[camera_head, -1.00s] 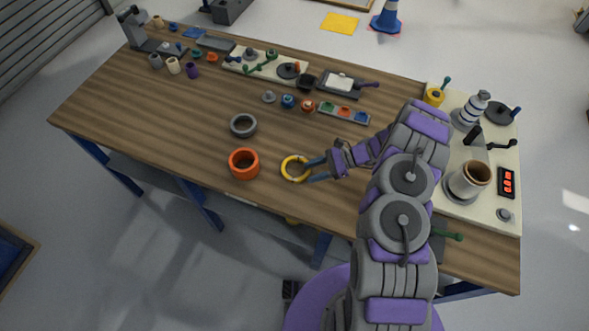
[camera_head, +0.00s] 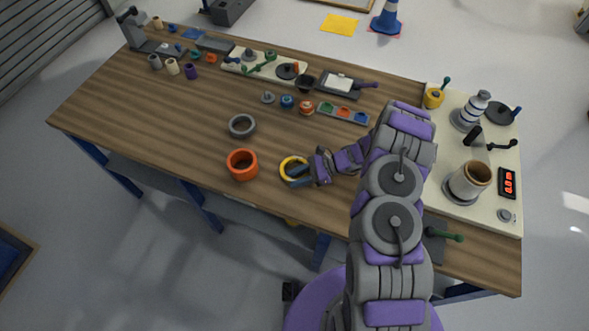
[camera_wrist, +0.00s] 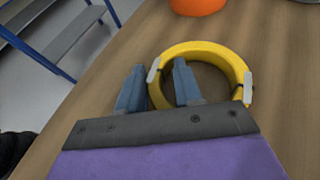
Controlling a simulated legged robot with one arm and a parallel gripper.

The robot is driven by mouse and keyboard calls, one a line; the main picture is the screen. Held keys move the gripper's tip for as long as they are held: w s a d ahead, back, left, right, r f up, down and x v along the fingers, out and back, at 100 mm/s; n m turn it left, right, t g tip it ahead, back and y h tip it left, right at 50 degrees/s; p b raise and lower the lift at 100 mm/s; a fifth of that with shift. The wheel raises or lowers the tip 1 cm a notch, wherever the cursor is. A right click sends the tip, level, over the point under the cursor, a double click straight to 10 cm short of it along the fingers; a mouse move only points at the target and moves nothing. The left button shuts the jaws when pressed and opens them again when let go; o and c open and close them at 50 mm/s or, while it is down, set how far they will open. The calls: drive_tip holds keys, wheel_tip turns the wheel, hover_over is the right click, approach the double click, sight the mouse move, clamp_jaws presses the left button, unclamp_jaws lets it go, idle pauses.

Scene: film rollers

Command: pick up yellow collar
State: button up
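The yellow collar (camera_head: 282,168) is a ring lying flat on the wooden table, near its front edge. In the wrist view the collar (camera_wrist: 217,48) shows small grey tabs on its rim. My gripper (camera_head: 298,176) is at the collar's right side, low over the table. In the wrist view my gripper (camera_wrist: 158,68) is open, with one blue-grey finger outside the ring and the other over its hole. The left part of the rim lies between the fingers, with a gap to the outer finger. The collar's near part is hidden behind the gripper.
Small parts and trays line the table's back. A cream board (camera_head: 487,207) with a cup and other fixtures is at right. The table's left front is clear.

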drive_tip(key=shift+d, duration=0.1)
clamp_jaws()
drive_tip(key=shift+r, duration=0.1)
